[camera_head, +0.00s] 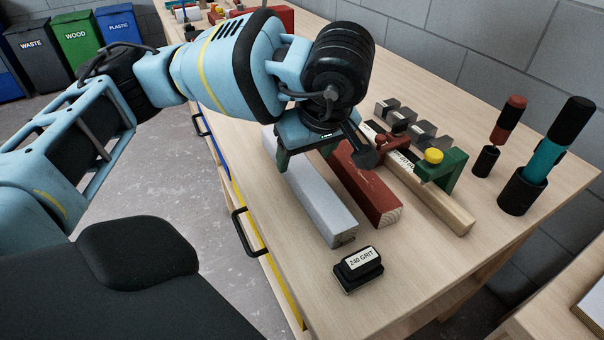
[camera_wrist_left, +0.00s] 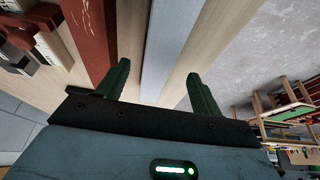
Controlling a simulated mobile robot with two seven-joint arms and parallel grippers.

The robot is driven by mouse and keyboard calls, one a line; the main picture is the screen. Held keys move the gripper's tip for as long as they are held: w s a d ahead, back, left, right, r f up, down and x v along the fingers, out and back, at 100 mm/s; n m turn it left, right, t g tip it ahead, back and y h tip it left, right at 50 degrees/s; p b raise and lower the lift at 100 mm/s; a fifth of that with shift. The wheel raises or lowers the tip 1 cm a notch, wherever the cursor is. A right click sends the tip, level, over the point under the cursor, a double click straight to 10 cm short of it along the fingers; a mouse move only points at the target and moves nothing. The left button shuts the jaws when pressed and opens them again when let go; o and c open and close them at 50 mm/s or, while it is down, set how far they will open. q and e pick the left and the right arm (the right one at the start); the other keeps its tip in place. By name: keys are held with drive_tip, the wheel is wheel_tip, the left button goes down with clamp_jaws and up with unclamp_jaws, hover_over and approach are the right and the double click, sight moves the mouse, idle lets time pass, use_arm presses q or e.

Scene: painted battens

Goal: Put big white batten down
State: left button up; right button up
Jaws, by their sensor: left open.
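The big white batten (camera_head: 318,200) lies on the workbench near its front edge, running from under my left gripper toward the near end of the bench. Its near end shows a bare face. My left gripper (camera_head: 306,158) is above its far part, pointing down and open. In the left wrist view the white batten (camera_wrist_left: 168,40) passes between the two spread fingers (camera_wrist_left: 158,70), with a gap on either side. My right gripper is not in view.
A 240 grit sanding block (camera_head: 358,266) sits nearer. Black holders (camera_head: 521,192) with tools stand at right.

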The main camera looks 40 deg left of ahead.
sight(302, 167)
use_arm(q)
drive_tip(key=shift+a+f, duration=0.1)
drive_tip(key=shift+f, duration=0.2)
drive_tip(key=b+x, duration=0.1)
drive_tip(key=x, duration=0.3)
drive_tip(key=shift+f, duration=0.15)
drive_tip(key=shift+w+f+b, duration=0.1)
drive_tip(key=shift+f+b, duration=0.2)
drive_tip(key=shift+b, duration=0.05)
drive_tip(key=shift+a+f, duration=0.1)
drive_tip(key=shift+a, duration=0.05)
drive_tip(key=c, duration=1.3)
drive_tip(key=shift+c, duration=0.2)
